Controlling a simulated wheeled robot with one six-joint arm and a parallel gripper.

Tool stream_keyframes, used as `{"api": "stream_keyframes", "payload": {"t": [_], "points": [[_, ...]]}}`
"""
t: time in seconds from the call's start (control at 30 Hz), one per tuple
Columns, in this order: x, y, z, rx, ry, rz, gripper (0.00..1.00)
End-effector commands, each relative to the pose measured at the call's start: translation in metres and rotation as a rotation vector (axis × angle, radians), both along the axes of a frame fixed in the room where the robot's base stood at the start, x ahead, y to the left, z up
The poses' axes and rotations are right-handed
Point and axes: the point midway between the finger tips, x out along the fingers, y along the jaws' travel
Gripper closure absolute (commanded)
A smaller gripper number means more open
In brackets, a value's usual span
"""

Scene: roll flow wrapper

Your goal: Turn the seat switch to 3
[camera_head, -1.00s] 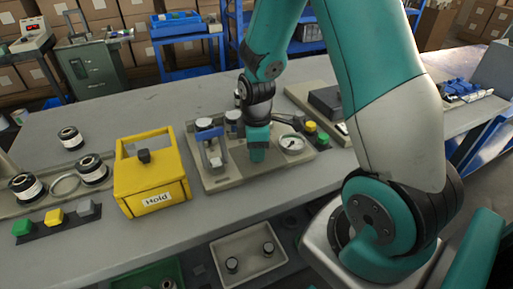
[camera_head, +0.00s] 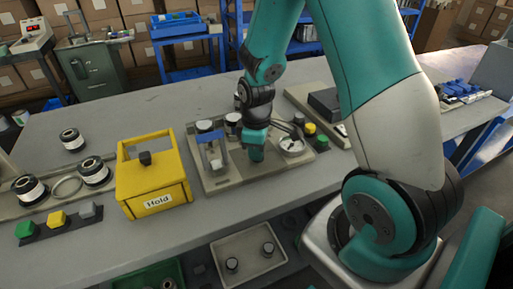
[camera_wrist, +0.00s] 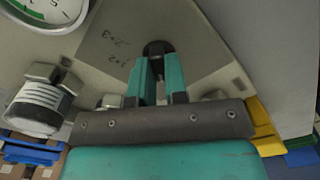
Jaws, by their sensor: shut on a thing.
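The seat switch is a dark round knob (camera_wrist: 157,48) on a pale beige panel (camera_wrist: 110,45) in the wrist view. Small handwritten marks with digits sit on the panel left of the knob; their exact reading is unclear. My gripper (camera_wrist: 160,65) has its two teal fingers shut on the knob, one on each side. The knob's pointer, if any, is hidden or too dark to read. In the head view my gripper (camera_head: 256,153) points down at the beige machine base (camera_head: 215,183), and it hides the knob there.
A white gauge (camera_head: 291,146) stands just right of my gripper; it also shows in the wrist view (camera_wrist: 45,8). A clamp-like fixture (camera_head: 213,150) stands to the left. A yellow box marked Hold (camera_head: 152,180) is further left. Yellow and green buttons (camera_head: 322,142) are at right.

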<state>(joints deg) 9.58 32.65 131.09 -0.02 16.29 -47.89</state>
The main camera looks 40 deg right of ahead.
Motion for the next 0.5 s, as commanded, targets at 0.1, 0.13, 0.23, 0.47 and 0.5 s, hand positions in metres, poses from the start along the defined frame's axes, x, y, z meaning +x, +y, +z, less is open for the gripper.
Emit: {"api": "stream_keyframes", "payload": {"t": [0.1,0.13,0.23,0.47,0.5], "points": [[0.0005,-0.0006,0.0021,-0.001,-0.001,-0.111,1.0],[0.0005,-0.0008,0.0021,-0.001,-0.001,-0.14,1.0],[0.0004,-0.0011,0.0019,-0.001,0.001,-0.235,1.0],[0.0012,-0.002,0.0021,0.0,-0.001,-0.453,1.0],[0.0013,-0.0021,0.002,0.0,-0.001,-0.49,1.0]]}}
